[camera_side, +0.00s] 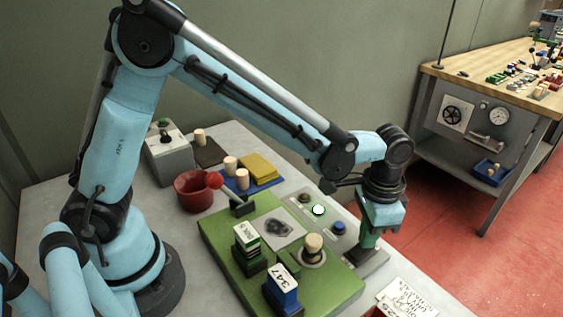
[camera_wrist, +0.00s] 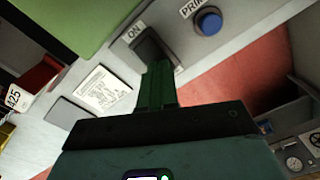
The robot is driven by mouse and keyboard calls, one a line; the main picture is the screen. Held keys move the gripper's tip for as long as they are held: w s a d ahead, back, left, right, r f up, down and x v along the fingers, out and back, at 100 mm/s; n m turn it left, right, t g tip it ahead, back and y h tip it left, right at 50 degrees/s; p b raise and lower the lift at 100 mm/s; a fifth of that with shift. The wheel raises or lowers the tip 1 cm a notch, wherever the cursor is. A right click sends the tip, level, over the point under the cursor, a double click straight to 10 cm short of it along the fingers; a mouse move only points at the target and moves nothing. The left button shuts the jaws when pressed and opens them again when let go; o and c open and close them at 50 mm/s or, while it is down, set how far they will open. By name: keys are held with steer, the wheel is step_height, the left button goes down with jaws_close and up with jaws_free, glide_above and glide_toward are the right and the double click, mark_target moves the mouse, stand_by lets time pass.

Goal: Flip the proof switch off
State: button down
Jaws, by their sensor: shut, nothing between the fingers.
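The proof switch (camera_wrist: 148,43) is a dark rocker beside an ON label (camera_wrist: 135,31) on the grey panel in the wrist view. My fingers cover part of it, so its tilt is unclear. In the side view my gripper hides it. My gripper (camera_wrist: 158,68) is shut and empty, its green fingertips right at the switch; I cannot tell whether they touch. In the side view my gripper (camera_side: 366,250) points down at the right end of the grey control panel (camera_side: 373,262).
A blue button (camera_side: 338,228) sits on the panel close to my gripper; it also shows in the wrist view (camera_wrist: 208,21). A green board (camera_side: 225,232) with stamps and a cork lies left of the panel. A red pot (camera_side: 192,193) stands behind. A paper card (camera_side: 405,298) lies in front.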

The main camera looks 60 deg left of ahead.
steer(key=shift+f, duration=0.25)
steer(key=shift+r, duration=3.55)
steer(key=s+a+r+n+t, duration=0.1)
steer(key=s+a+n+t, duration=0.2)
steer(key=a, duration=0.6)
steer(key=s+a+r+n+t, duration=0.2)
steer(key=s+a, duration=0.4)
steer(key=a, duration=0.3)
steer(key=shift+r+n+t, duration=0.3)
steer(key=shift+n+t, duration=0.2)
steer(key=shift+t, duration=0.6)
